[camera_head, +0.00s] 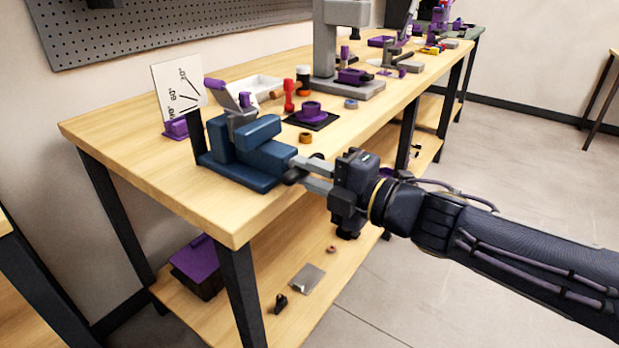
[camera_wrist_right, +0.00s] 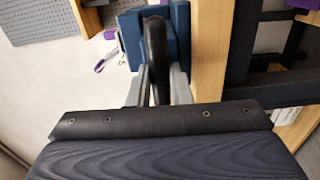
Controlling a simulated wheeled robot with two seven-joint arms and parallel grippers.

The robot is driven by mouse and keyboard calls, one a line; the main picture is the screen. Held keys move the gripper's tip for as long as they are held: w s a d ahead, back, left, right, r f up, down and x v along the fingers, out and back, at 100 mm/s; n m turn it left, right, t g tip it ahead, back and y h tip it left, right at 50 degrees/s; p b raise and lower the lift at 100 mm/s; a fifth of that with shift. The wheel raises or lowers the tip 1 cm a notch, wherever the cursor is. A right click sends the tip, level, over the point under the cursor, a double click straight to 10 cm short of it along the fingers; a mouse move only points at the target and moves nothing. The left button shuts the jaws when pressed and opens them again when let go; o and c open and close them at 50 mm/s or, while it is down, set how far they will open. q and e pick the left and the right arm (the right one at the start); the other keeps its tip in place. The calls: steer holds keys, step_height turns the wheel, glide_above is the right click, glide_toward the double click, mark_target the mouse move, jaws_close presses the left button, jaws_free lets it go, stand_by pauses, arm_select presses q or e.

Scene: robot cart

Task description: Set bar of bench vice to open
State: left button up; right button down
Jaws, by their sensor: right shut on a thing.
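A blue bench vice (camera_head: 243,153) sits at the near corner of the wooden workbench. It also shows in the right wrist view (camera_wrist_right: 180,32). Its dark bar (camera_head: 292,175) is at the vice's right end, by the bench's front edge. In the right wrist view the dark bar (camera_wrist_right: 156,50) stands between my fingers. My right gripper (camera_head: 303,174) reaches in from the right and is shut on the bar. The fingers partly hide the bar, so its full angle cannot be told. My left gripper is in neither view.
A lower shelf (camera_head: 255,300) holds a purple-lidded box (camera_head: 197,262). The floor at right is clear.

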steer(key=shift+n, duration=0.3)
steer(key=c, duration=1.3)
jaws_free()
steer(key=p+v, duration=0.2)
steer(key=v, duration=0.5)
steer(key=shift+s+d, duration=0.25)
steer(key=shift+d, duration=0.05)
